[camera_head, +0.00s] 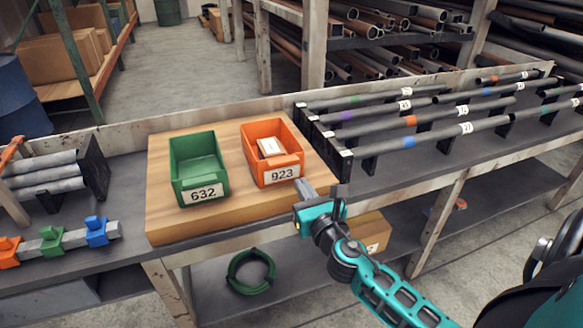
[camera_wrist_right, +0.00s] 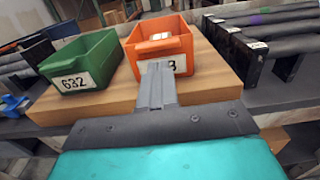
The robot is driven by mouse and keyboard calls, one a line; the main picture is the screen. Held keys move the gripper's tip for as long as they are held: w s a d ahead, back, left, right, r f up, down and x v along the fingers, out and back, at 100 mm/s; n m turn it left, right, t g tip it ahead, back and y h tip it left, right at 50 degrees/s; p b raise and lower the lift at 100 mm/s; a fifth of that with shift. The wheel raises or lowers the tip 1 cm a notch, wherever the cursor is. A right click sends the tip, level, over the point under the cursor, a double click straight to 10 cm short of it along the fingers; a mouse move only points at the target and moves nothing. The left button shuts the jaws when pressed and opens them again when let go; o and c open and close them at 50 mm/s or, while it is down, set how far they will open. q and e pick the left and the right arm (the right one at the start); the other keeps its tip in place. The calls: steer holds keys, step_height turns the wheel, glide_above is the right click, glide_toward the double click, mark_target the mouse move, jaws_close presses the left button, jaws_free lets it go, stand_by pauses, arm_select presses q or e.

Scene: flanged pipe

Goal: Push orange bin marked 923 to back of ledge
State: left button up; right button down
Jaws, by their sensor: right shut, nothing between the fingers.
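The orange bin marked 923 (camera_head: 275,175) sits on the wooden ledge (camera_head: 235,208), right of the green bin marked 632 (camera_head: 205,194). A small white-topped box (camera_head: 270,146) lies inside it. My right gripper (camera_head: 305,187) is shut and empty, at the front right corner of the orange bin in the head view. In the right wrist view the shut fingers (camera_wrist_right: 157,70) point at the front of the orange bin (camera_wrist_right: 150,50) and cover part of its label. I cannot tell whether they touch it. My left gripper is not in view.
Racked pipes with coloured bands (camera_head: 400,105) stand right of the ledge. Clamped grey bars (camera_head: 55,240) lie at the left. A low board (camera_head: 150,127) runs along the back of the bench. A green hose coil (camera_head: 250,272) and a cardboard box (camera_head: 370,232) lie on the lower shelf.

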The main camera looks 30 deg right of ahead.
mark_target(287, 162)
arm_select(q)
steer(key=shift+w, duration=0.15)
arm_select(e)
steer(key=x, duration=0.7)
steer(key=shift+w, duration=0.15)
